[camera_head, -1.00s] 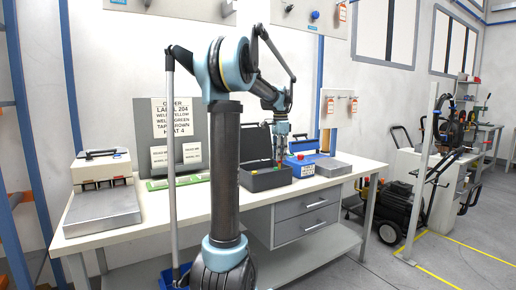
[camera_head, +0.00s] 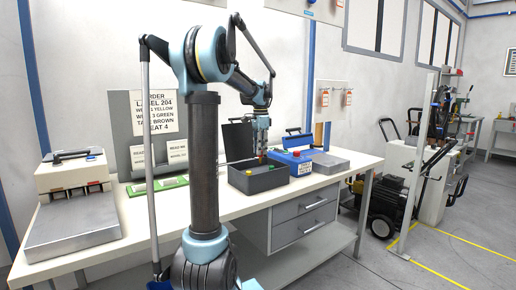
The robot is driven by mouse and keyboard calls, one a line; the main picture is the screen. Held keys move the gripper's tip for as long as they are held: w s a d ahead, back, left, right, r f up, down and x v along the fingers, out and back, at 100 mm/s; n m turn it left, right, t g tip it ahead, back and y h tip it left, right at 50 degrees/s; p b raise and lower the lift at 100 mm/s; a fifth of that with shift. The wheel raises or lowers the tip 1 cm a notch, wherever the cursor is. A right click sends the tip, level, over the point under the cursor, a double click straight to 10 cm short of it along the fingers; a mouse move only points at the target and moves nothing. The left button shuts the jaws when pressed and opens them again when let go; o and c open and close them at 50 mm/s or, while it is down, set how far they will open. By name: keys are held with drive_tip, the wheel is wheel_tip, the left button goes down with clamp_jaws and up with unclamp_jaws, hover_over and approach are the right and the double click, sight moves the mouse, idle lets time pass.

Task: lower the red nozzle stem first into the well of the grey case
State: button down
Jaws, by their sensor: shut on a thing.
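The grey case (camera_head: 252,185) stands on the bench with its dark lid raised at the back. Small yellow and green pieces show in it, but the well itself is too small to make out. My gripper (camera_head: 263,154) points down over the back right part of the case. It is shut on the red nozzle (camera_head: 262,158), of which only a small reddish bit shows at the fingertips. I cannot tell how its stem is turned or whether it touches the case.
A blue box (camera_head: 296,164) with a red top piece stands just right of the case, with a flat grey plate (camera_head: 330,161) beyond it. A green tray (camera_head: 158,187) and sign boards (camera_head: 155,120) stand to the left. A press-like machine (camera_head: 75,200) fills the bench's left end.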

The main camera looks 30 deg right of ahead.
sight(261, 157)
drive_tip(key=shift+s+f, duration=0.1)
drive_tip(key=shift+f, duration=2.5)
drive_tip(key=shift+f, duration=1.55)
idle(1.1)
drive_tip(key=c, duration=1.4)
unclamp_jaws()
drive_tip(key=shift+o, duration=0.2)
wheel_tip(261, 157, up, 12)
